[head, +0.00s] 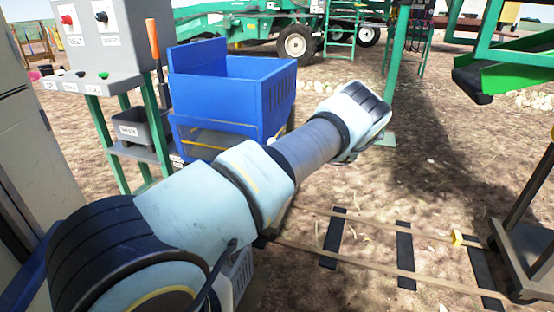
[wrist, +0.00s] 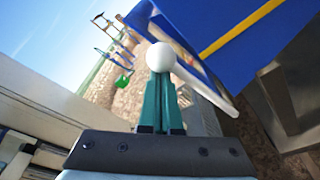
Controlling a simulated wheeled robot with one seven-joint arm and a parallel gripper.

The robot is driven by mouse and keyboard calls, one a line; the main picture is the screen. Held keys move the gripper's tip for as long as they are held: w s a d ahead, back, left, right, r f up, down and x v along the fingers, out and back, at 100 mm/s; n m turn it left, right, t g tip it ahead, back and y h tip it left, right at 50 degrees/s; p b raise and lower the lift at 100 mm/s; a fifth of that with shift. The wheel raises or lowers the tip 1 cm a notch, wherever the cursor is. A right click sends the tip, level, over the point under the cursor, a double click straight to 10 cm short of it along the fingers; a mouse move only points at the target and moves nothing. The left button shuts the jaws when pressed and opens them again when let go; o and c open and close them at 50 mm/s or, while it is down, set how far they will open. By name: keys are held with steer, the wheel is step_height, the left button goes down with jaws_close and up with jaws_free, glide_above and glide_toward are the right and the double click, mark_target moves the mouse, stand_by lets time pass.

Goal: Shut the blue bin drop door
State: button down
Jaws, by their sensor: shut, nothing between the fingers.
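The blue bin (head: 232,90) stands left of centre in the head view, open at the top. My arm crosses in front of its lower part, and my gripper is not visible there. In the wrist view, blue panels with a yellow stripe (wrist: 240,28) fill the upper right. I cannot tell which part is the drop door or how far it is open. My gripper (wrist: 161,80) is shut, its green fingers together. A white round knob (wrist: 160,57) appears right at the fingertips, beside the blue panel. It is not between the fingers, and contact is unclear.
A control box (head: 105,35) with buttons stands left of the bin, above a dark tray (head: 140,127). A rail track (head: 370,245) runs along the ground at right, near a cart (head: 525,250). Green machinery (head: 310,25) stands behind. Open ground lies right of the bin.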

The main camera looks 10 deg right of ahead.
steer(key=shift+w+d+r+b, duration=0.15)
steer(key=shift+w+d+b, duration=0.2)
steer(key=shift+w, duration=0.3)
